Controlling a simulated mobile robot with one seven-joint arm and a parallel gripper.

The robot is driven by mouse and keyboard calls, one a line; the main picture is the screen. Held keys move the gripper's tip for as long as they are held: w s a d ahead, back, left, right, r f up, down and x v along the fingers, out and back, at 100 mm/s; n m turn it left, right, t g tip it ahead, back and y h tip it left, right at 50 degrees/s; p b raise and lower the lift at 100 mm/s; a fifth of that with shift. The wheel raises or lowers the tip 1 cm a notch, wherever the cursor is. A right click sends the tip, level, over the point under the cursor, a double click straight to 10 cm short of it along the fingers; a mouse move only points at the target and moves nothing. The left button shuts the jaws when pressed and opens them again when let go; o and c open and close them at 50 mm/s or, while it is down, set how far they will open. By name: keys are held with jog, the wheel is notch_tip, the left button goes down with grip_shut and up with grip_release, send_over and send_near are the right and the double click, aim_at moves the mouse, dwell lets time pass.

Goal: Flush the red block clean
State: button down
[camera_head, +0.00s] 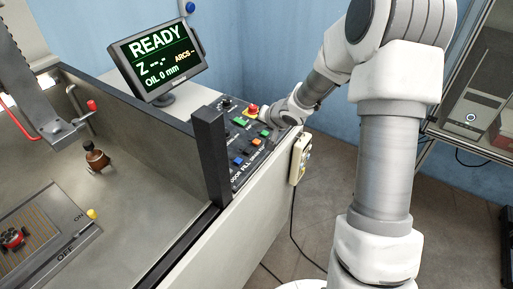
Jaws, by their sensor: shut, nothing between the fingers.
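A small red piece (12,238), which may be the red block, sits on a ridged plate (42,234) at the lower left, inside the machine's tank. It is too small to make out its surface. My gripper (267,114) is at the right edge of the control panel (237,160), close to a red mushroom button (252,111). It is shut and empty. I cannot tell whether it touches the panel. The panel carries coloured buttons in green, blue and orange, with labels partly legible, one reading FILL.
A monitor (158,58) reads READY and OIL 0 mm. A dark post (210,157) stands at the tank wall beside the panel. A brown nozzle-like fitting (96,158) and a yellow-tipped ON/OFF lever (91,214) are in the tank. A pendant (300,158) hangs on the machine's side.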

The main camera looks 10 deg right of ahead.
aim_at(258, 143)
jog(key=shift+f+b, duration=1.25)
jog(key=shift+f, duration=0.7)
dwell(0.5)
jog(key=shift+f, duration=0.4)
jog(key=shift+f+b, duration=0.35)
jog(key=shift+f, duration=0.15)
dwell(0.4)
jog(key=shift+r, duration=0.1)
jog(key=shift+r+p, duration=0.85)
jog(key=shift+p, duration=0.25)
notch_tip(258, 143, up, 5)
jog(key=p, duration=0.5)
jog(key=shift+p, duration=0.35)
